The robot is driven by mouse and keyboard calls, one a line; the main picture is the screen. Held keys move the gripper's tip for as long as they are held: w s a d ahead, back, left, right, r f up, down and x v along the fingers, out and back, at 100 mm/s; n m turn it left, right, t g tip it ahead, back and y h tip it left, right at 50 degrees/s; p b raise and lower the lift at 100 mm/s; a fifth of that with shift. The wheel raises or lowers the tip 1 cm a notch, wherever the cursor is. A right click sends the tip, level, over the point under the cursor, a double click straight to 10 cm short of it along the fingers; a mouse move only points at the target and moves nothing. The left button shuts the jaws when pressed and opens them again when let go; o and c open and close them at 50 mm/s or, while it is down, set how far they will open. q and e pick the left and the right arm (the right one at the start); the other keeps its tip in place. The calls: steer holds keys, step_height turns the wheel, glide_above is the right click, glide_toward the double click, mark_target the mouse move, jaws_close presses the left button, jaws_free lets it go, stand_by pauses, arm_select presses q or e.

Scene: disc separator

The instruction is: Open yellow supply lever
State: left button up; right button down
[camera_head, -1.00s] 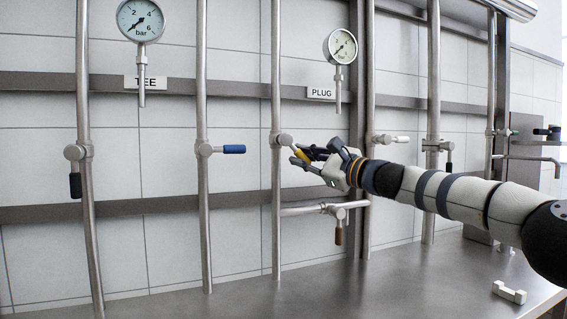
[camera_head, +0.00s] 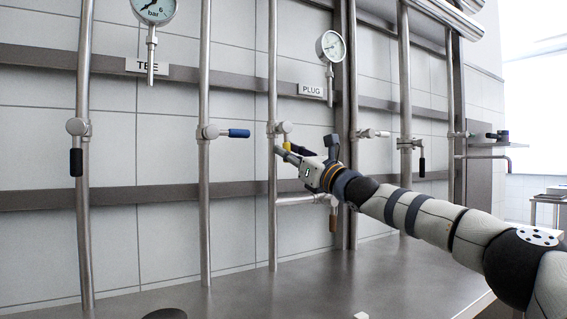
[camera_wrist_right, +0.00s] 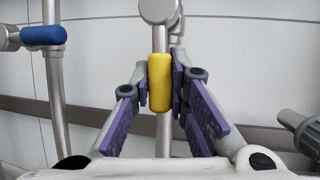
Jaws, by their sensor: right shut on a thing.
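The yellow supply lever (camera_head: 286,146) hangs from its valve on the third pipe in the head view, its handle pointing down along the pipe. My right gripper (camera_head: 289,151) reaches it from the right and covers part of it. In the right wrist view the yellow handle (camera_wrist_right: 160,98) is upright between the purple pads of my right gripper (camera_wrist_right: 160,85), which is shut on it. The grey valve body (camera_wrist_right: 160,10) sits just above the handle. My left gripper is not in view.
A blue lever (camera_head: 238,133) sticks out sideways on the pipe to the left. A black lever (camera_head: 76,162) hangs at far left. A white lever (camera_head: 378,134) and a brown-handled lever (camera_head: 333,222) are near my right arm. The steel counter (camera_head: 250,293) below is mostly clear.

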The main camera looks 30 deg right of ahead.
steer(key=shift+s+a+r+m+b, duration=0.1)
steer(key=shift+a+r+m+b, duration=0.2)
steer(key=shift+m, duration=0.2)
steer(key=shift+r, duration=0.15)
steer(key=c, duration=1.7)
jaws_free()
steer(key=shift+o, duration=0.8)
steer(key=shift+f, duration=0.3)
steer(key=shift+d+f, duration=0.1)
steer(key=shift+f, duration=0.15)
steer(key=v, duration=1.1)
steer(key=shift+s, duration=0.3)
